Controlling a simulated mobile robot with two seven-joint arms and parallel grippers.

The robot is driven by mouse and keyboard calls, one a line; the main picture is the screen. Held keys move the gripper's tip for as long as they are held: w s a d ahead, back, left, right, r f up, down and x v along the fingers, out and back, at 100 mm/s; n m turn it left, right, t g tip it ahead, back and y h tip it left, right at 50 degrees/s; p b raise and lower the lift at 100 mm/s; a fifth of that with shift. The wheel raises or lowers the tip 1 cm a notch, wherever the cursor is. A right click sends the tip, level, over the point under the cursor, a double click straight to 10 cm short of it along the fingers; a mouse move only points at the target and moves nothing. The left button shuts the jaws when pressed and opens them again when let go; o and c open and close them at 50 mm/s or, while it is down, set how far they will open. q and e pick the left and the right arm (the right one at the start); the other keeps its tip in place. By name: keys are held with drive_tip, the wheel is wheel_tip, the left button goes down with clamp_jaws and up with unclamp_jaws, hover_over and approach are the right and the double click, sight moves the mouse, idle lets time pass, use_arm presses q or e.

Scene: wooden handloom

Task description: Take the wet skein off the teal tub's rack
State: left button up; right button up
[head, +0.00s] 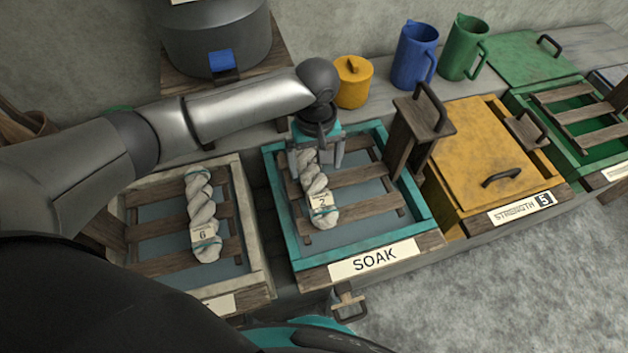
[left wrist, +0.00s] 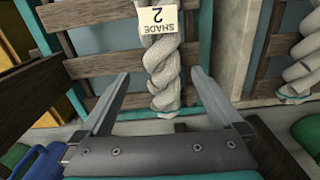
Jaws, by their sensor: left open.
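The teal tub (head: 428,219) carries a SOAK label, and a wooden slatted rack (head: 375,178) lies across it over grey-blue liquid. A twisted grey-white skein (head: 316,183) with a tag marked 2 and a teal tie lies on the rack. My left gripper (head: 317,165) is open above the skein's far end.
A pale tub (head: 258,235) at the left holds another skein (head: 203,215) tagged 6. A wooden handled piece (head: 423,125) stands at the teal tub's right side. A yellow lidded tub (head: 480,150), a green tub (head: 535,105), jugs (head: 414,55) and a yellow canister (head: 353,82) are nearby.

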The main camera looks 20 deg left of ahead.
sight(314, 176)
use_arm(q)
wheel_tip(314, 176, down, 5)
drive_tip(key=shift+s+a+r+b, duration=0.1)
drive_tip(key=shift+s+a+b, duration=0.05)
drive_tip(key=shift+b, duration=0.65)
drive_tip(key=c, duration=1.5)
